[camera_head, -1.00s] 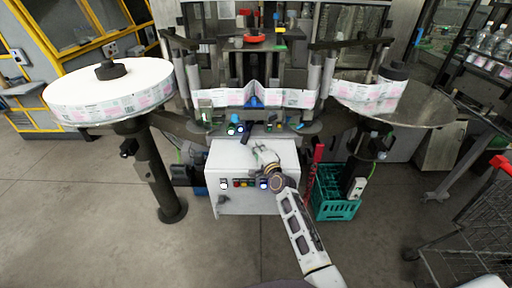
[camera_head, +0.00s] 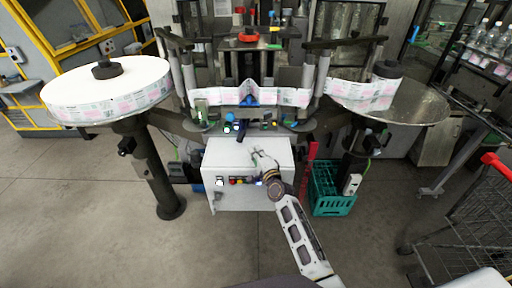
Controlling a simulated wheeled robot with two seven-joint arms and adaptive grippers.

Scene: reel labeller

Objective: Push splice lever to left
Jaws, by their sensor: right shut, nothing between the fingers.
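The labeller's splice table (camera_head: 258,126) is in the middle of the head view, below the label web. A small dark lever (camera_head: 240,131) with blue near it stands at its front edge, left of centre; I take this for the splice lever. Its exact tilt is too small to tell. My right gripper (camera_head: 255,152) is shut and empty. In the picture it lies over the top of the white control box, below and right of the lever, apart from it. My left gripper is not in view.
The white control box (camera_head: 225,160) has coloured buttons on its front. A large label reel (camera_head: 110,92) is at the left, and another reel (camera_head: 375,92) on a metal disc is at the right. A green crate (camera_head: 332,202) and a cart (camera_head: 470,220) stand at the right.

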